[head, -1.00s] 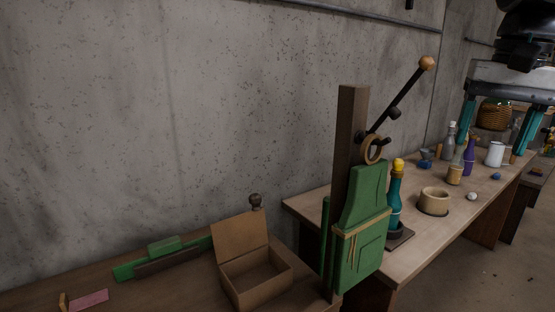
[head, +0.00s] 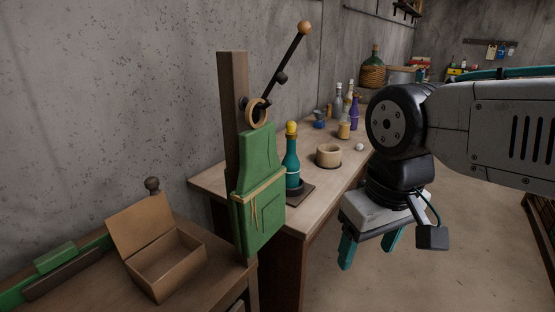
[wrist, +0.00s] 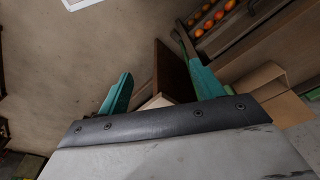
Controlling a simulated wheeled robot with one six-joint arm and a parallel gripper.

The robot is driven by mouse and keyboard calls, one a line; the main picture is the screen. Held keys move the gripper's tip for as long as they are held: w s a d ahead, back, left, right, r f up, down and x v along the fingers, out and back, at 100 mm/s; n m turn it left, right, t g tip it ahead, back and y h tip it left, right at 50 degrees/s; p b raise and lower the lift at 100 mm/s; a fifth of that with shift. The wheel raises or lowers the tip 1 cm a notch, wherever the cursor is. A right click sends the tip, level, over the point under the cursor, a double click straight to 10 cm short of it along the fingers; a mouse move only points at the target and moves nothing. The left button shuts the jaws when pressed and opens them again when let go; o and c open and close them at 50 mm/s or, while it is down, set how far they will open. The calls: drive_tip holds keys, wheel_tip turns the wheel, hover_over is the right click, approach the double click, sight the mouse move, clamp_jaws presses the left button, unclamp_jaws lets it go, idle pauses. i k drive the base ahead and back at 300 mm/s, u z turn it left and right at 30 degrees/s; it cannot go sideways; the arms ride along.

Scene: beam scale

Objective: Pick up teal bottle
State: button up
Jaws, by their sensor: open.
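The teal bottle (head: 291,164) with a yellow top stands upright in a dark square holder at the near end of the wooden workbench. The green apron on the post stands just left of it, close to it in the picture. My gripper (head: 369,258) hangs to the right of the bench's near end, lower in the picture than the bottle and apart from it. Its teal fingers are spread and empty. In the wrist view my gripper (wrist: 160,92) also shows open, with nothing between the fingertips but floor and a dark panel. The bottle does not show in the wrist view.
A green apron (head: 262,190) hangs on a wooden post with a lever. A round wooden bowl (head: 328,156) stands right of the bottle; several bottles, including a purple one (head: 354,112), stand farther back. An open box (head: 165,262) sits at lower left.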

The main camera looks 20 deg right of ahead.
sight(290, 161)
drive_tip(key=u, duration=1.65)
drive_tip(key=k, duration=0.8)
drive_tip(key=z, duration=1.2)
drive_tip(key=i, duration=0.45)
drive_tip(key=u, duration=0.05)
